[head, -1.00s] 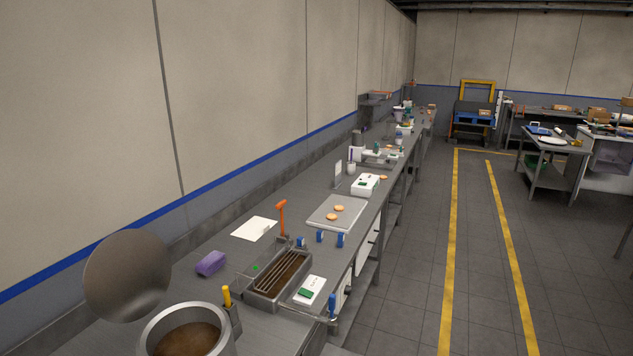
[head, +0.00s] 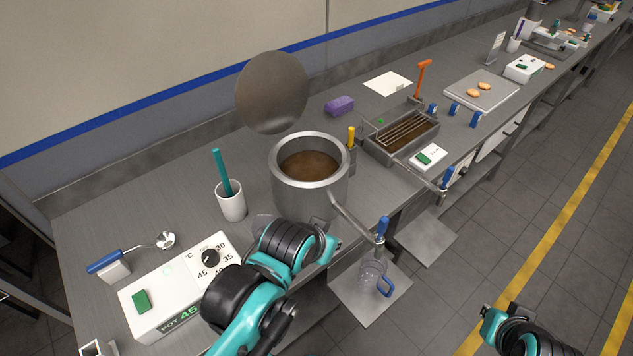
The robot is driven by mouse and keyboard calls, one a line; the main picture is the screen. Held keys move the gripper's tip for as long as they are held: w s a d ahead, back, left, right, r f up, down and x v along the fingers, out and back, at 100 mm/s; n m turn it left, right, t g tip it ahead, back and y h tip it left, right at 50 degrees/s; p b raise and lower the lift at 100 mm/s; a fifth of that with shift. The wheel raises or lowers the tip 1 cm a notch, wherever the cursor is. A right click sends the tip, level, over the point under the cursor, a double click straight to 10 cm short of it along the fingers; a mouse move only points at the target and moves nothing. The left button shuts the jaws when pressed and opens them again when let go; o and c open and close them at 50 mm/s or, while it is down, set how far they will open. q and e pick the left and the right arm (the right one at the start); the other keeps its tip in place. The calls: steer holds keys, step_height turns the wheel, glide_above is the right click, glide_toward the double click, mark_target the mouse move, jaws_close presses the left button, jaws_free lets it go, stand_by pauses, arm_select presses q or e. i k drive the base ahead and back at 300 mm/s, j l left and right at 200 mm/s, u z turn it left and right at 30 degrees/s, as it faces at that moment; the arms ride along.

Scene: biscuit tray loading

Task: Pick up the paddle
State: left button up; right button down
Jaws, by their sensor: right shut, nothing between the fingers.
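A teal handle (head: 221,172) stands upright, slightly tilted, in a white cup (head: 231,203) left of the pot. It looks like the paddle, but its lower end is hidden in the cup. My left arm crosses the front of the bench beside the pot; its fingers are not visible. My right arm is low at the right, over the floor in front of the bench. My right gripper (head: 490,325) is shut and empty, well away from the teal handle; its fingers are hard to make out.
The steel pot (head: 282,192) of brown liquid has a raised round lid (head: 271,92). A control box (head: 165,305), a ladle (head: 164,240) and a purple block (head: 339,104) are on the bench. A jug (head: 371,278) stands on a low shelf (head: 345,302). Bare bench lies left of the cup.

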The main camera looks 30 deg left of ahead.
mark_target(216, 153)
steer(key=u, duration=1.75)
